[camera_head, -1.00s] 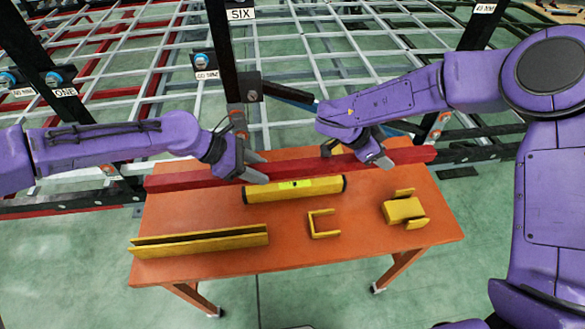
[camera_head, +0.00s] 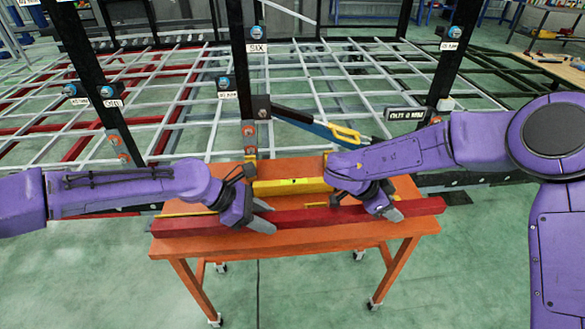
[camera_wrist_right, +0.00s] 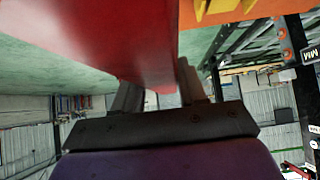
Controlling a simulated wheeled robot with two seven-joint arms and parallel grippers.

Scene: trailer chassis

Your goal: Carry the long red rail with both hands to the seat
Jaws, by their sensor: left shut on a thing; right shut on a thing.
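The long red rail (camera_head: 310,216) lies across the near side of the orange table (camera_head: 300,245), roughly level, in the head view. My left gripper (camera_head: 266,216) is shut on the rail left of its middle. My right gripper (camera_head: 366,206) is shut on it nearer its right end. In the right wrist view the rail (camera_wrist_right: 120,40) runs into the jaws, with the table (camera_wrist_right: 205,42) beside it. The rail appears raised above the tabletop, but the height is hard to judge. I cannot pick out the seat with certainty.
A yellow bar (camera_head: 290,187) lies on the table behind the rail. Other yellow pieces are mostly hidden behind the rail and arms. Behind the table stands a chassis of grey and red bars with dark upright posts (camera_head: 240,80). A yellow-handled tool (camera_head: 340,133) sits at it.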

